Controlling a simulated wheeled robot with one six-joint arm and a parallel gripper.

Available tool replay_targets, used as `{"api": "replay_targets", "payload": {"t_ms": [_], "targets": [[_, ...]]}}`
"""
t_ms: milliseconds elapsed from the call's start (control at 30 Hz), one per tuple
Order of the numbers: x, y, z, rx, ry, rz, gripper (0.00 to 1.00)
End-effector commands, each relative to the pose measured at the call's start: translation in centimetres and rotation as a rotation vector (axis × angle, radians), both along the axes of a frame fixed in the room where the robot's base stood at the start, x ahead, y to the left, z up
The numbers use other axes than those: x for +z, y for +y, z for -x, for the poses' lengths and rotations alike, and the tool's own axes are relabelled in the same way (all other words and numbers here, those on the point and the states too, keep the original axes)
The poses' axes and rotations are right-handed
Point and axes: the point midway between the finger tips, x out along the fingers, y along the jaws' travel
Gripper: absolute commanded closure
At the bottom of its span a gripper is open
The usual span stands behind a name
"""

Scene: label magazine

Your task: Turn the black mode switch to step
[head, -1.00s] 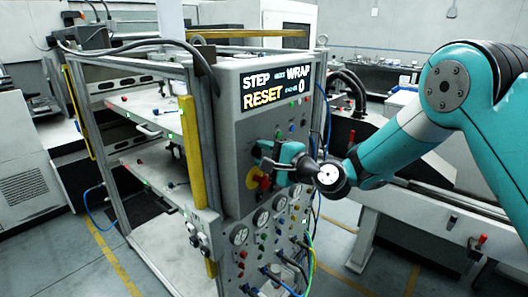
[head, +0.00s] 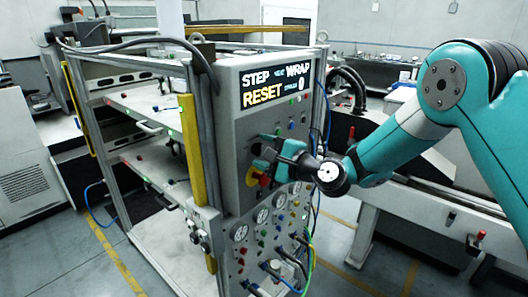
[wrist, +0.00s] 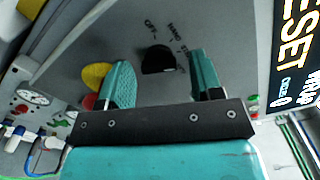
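The black mode switch (wrist: 158,60) is on the grey panel in the wrist view, with OFF and HAND lettered around it and a third label at right partly cut by a finger. I cannot tell which label it points at. My gripper (wrist: 161,72) is open, its two teal fingers apart on either side of the switch in the picture; contact is not visible. In the head view my gripper (head: 262,153) is close to the panel front, and the switch is hidden behind it.
A red and yellow stop button (head: 258,178) is just below my gripper. Above is a lit display (head: 276,84) reading STEP, WRAP and RESET. Gauges (head: 240,233), small buttons and hoses are lower on the panel. A yellow post (head: 192,150) stands at left.

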Motion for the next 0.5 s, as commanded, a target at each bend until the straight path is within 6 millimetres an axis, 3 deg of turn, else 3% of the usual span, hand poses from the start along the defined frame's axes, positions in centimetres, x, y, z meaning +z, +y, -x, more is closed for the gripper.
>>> {"api": "replay_targets", "payload": {"t_ms": [300, 500], "targets": [[-0.1, 0.0, 0.1, 0.002, 0.0, 0.0, 0.38], [-0.5, -2.1, 1.6, -0.001, 0.002, -0.001, 0.38]]}}
